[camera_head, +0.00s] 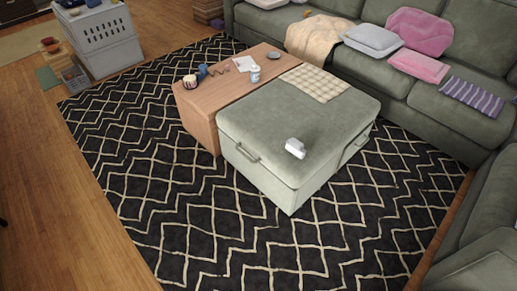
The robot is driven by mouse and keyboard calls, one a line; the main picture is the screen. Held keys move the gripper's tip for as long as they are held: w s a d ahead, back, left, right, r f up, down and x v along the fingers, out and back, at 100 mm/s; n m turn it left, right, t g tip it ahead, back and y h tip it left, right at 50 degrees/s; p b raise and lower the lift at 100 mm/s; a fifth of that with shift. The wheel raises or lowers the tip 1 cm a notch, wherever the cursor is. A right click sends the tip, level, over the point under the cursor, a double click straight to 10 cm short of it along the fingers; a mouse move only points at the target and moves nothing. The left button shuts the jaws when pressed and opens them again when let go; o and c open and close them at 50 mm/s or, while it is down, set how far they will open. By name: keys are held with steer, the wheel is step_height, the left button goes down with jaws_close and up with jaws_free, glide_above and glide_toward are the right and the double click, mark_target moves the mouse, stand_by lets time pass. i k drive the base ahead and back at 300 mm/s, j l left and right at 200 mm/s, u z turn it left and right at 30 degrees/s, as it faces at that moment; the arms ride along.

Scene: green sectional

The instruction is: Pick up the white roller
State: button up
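A small white object (295,148), which looks like the white roller, lies on top of the green ottoman (247,120), near its front right part. Its fine shape is too small to make out. Nothing touches it except the ottoman top. My gripper and arm do not show in this view.
A wooden table (196,118) adjoins the ottoman and holds a bottle (255,74), a mug (190,82) and papers. A checkered cloth (316,82) lies on the ottoman's back edge. Green sofas (440,118) stand behind and at right. The patterned rug (170,215) in front is clear.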

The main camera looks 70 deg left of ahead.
mark_target(294, 146)
steer(key=u, duration=2.3)
steer(key=i+j, duration=0.1)
steer(key=i, duration=0.45)
steer(key=i+z, duration=0.1)
steer(key=i, duration=0.4)
steer(key=i+j, duration=0.2)
steer(key=i, duration=0.35)
steer(key=l+z, duration=0.05)
